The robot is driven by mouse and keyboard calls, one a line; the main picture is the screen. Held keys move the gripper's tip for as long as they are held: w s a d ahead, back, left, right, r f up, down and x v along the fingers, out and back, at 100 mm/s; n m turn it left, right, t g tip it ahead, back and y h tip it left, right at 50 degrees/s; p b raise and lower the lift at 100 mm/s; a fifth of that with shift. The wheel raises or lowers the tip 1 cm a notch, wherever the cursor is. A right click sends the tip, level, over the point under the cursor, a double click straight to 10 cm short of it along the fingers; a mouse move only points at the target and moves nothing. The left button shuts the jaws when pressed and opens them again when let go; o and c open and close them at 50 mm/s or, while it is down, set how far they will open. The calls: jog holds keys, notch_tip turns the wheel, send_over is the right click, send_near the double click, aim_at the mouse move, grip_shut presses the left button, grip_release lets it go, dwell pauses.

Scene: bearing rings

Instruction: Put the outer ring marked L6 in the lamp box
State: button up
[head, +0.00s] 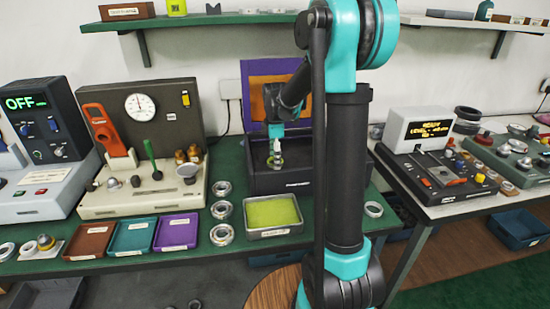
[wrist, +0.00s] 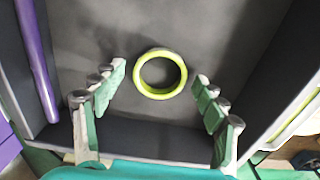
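A ring (wrist: 143,87) glowing yellow-green lies flat on the dark floor of the lamp box (wrist: 215,30) in the wrist view. No L6 mark can be read on it. In the head view the lamp box (head: 300,186) is the dark box at the back of the green bench. My gripper (head: 276,153) reaches down into it, with a small greenish ring shape at its tips. In the wrist view my gripper (wrist: 159,80) is open, one finger on each side of the ring. Gaps show between both fingers and the ring.
A purple tube (wrist: 36,60) runs along one box wall. A tray with a yellow-green pad (head: 272,232) stands in front of the box. Several metal rings (head: 221,210) lie left of it, beside brown, teal and purple trays (head: 176,250).

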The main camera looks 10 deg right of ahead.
notch_tip(320, 180, up, 12)
jog(key=shift+r, duration=0.15)
dwell(0.6)
